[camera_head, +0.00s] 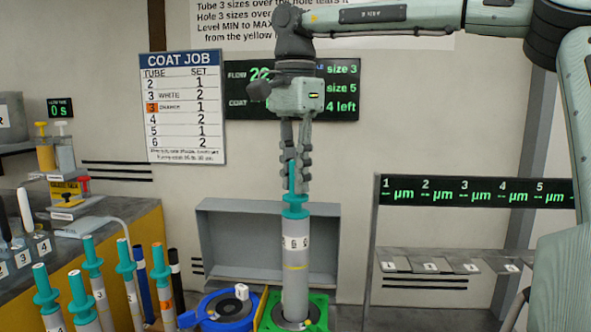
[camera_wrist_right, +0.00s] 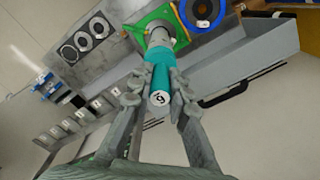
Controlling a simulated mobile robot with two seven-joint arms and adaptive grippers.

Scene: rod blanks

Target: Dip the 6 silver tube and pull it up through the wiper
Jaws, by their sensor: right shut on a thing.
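The silver tube marked 6 (camera_head: 295,265) stands upright, with a teal collar and teal handle (camera_head: 296,205) at its top. My right gripper (camera_head: 297,180) comes down from above and is shut on the teal handle. In the right wrist view the handle (camera_wrist_right: 159,82) shows between the two fingers, its end cap marked 6. The tube's lower end goes into the round opening of the green square wiper station (camera_head: 266,318); how deep it reaches is hidden. My left gripper is not in view.
Several teal-handled tubes (camera_head: 98,285) stand in a rack at the lower left. A blue ring (camera_head: 207,322) lies just left of the green station. A grey tray (camera_head: 215,238) stands behind. A numbered shelf (camera_head: 445,262) is at right. The COAT JOB board (camera_head: 183,108) hangs behind.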

